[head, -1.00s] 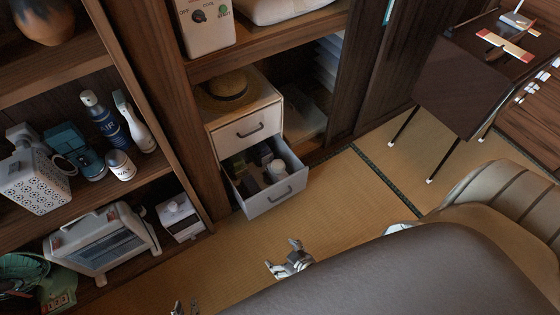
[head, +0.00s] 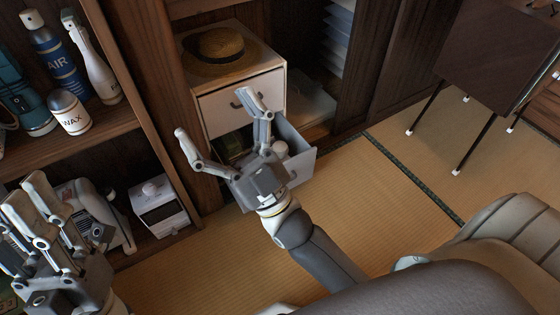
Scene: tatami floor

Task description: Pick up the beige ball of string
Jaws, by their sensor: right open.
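I cannot make out the beige ball of string for certain in the head view. The lower drawer (head: 300,163) of the small white cabinet is pulled out, and a pale rounded item (head: 280,149) shows inside it. My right gripper (head: 218,118) is open and empty, its fingers spread in front of the cabinet and over the view of the open drawer. It hides much of the drawer's contents. My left gripper (head: 28,190) is at the lower left, in front of the shelf; its fingers overlap in this view, so its opening is unclear.
The left shelf (head: 90,135) holds spray bottles (head: 55,55). A dark folding table (head: 490,50) is at right. Tatami (head: 370,210) is clear between.

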